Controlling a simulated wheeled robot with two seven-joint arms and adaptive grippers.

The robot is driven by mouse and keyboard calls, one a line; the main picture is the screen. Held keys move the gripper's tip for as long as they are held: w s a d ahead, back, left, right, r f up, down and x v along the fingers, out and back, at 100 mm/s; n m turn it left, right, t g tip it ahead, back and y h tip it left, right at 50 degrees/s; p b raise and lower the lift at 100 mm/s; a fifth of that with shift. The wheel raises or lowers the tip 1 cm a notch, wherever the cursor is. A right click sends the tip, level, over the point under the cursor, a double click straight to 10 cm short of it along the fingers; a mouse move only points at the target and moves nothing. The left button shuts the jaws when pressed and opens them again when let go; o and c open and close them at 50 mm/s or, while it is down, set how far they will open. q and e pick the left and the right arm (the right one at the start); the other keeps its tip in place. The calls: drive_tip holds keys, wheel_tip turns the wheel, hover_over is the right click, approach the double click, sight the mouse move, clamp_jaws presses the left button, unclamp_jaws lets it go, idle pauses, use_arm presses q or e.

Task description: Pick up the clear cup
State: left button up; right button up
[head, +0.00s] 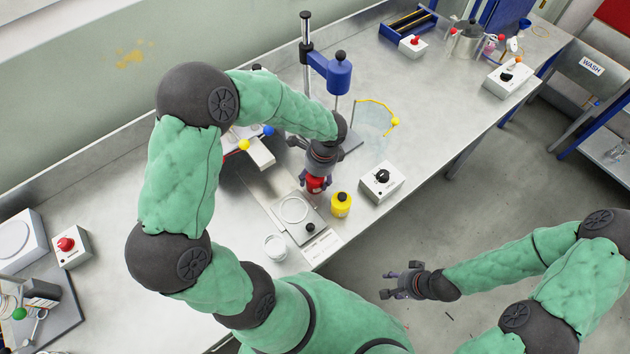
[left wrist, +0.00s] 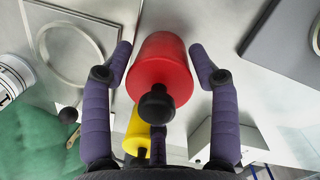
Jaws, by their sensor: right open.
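A small clear cup (head: 275,247) stands on the bench, left of the small scale plate. In the left wrist view a clear cup with dark marks (left wrist: 14,82) shows at the left edge, partly cut off. My left gripper (head: 316,178) points down at a red bottle with a black knob (head: 315,185). In the left wrist view the left gripper's fingers (left wrist: 160,60) stand spread on both sides of the red bottle (left wrist: 160,68), with narrow gaps showing. It is apart from the cup. My right gripper (head: 402,282) is open and empty over the floor, off the bench.
A yellow bottle (head: 341,204) and a white box with a black knob (head: 382,181) stand right of the red bottle. The scale plate (head: 296,211) lies between the cup and these. A blue-headed stand (head: 331,72) rises behind. The bench's right middle is mostly clear.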

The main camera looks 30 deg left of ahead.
use_arm(q)
drive_tip(key=c, duration=0.6)
